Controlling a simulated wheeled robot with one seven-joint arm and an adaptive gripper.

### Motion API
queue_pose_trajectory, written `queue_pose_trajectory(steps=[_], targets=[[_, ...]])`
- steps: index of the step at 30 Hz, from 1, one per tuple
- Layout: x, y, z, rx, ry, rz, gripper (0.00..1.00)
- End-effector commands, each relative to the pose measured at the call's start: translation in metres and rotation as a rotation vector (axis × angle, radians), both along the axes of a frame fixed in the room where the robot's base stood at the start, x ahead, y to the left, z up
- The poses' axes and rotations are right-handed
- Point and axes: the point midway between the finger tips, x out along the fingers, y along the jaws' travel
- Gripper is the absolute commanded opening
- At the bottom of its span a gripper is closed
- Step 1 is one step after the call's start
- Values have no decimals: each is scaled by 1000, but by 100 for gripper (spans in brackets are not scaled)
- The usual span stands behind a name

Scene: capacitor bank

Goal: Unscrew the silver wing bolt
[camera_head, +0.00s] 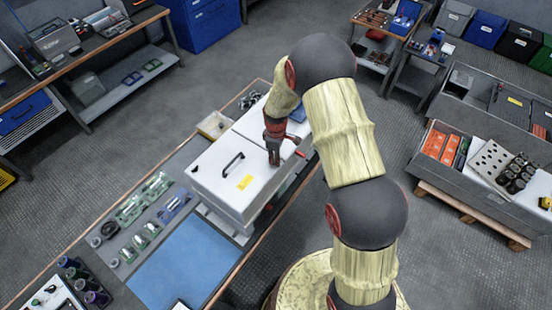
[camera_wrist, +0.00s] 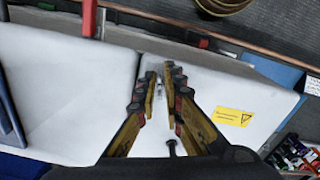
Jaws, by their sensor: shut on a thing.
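The white cabinet (camera_head: 215,178) with a black handle and a yellow label (camera_head: 245,182) stands on the workbench. My gripper (camera_head: 273,160) points down at its top, near the seam with the white cabinet part behind. In the wrist view my gripper (camera_wrist: 161,77) has its two fingers close together around a small silver piece, the wing bolt (camera_wrist: 159,89), of which only a sliver shows. The fingers are shut on it. The yellow label (camera_wrist: 231,116) lies to the right of the fingers. In the head view the bolt is hidden by the gripper.
An open bin (camera_head: 214,125) stands beside the cabinet. A blue mat (camera_head: 185,262) and trays of small parts (camera_head: 145,205) lie on the bench in front. In the wrist view a red piece (camera_wrist: 89,18) stands at the upper left. A grey crate (camera_head: 480,190) is at the right.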

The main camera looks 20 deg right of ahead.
Motion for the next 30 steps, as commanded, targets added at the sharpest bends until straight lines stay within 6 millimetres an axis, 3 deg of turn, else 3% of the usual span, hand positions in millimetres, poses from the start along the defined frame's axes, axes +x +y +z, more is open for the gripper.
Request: queue_pose_trajectory(steps=[14, 30], targets=[[4, -1, 1, 0, -7, 62, 0], [10, -4, 0, -2, -9, 507, 0]])
